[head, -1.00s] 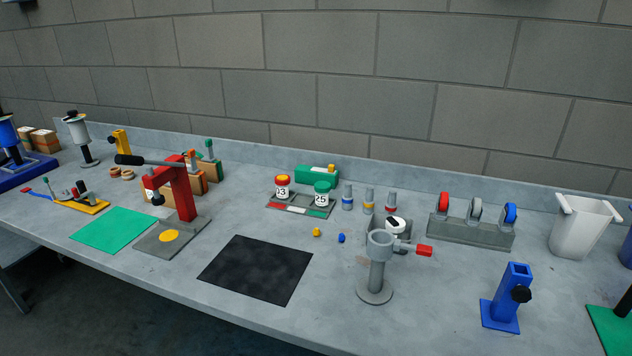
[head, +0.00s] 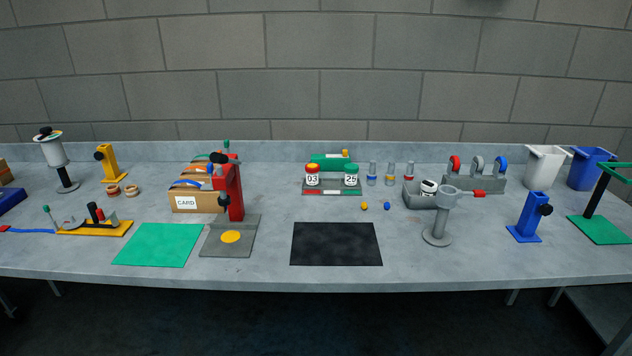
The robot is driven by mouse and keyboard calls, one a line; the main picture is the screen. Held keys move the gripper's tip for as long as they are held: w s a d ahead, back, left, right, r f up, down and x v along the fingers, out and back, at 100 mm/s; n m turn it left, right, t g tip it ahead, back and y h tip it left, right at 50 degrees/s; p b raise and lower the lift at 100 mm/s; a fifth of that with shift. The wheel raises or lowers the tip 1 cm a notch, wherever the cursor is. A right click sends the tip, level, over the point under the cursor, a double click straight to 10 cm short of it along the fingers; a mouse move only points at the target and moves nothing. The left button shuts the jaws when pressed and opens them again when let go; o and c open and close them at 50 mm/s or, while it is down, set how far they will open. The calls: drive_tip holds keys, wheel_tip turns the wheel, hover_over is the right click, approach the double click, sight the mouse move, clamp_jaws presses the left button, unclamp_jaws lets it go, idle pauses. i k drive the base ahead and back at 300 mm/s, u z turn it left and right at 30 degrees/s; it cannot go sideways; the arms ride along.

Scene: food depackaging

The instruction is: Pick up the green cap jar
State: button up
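The green cap jar (head: 351,179) stands upright toward the back middle of the bench, in a grey rack (head: 331,190). It has a white body marked 25. A green block (head: 330,161) lies behind the jars. My gripper is not in the head view, so its state is not shown.
A black mat (head: 336,244) lies in front of the rack. A red press (head: 233,190) stands to the left, and a grey post stand (head: 438,222) to the right. Small yellow (head: 364,205) and blue (head: 387,206) pieces lie just in front of the rack.

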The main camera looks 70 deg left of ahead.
sight(350, 179)
drive_tip(key=k, duration=0.35)
drive_tip(key=u, duration=2.1)
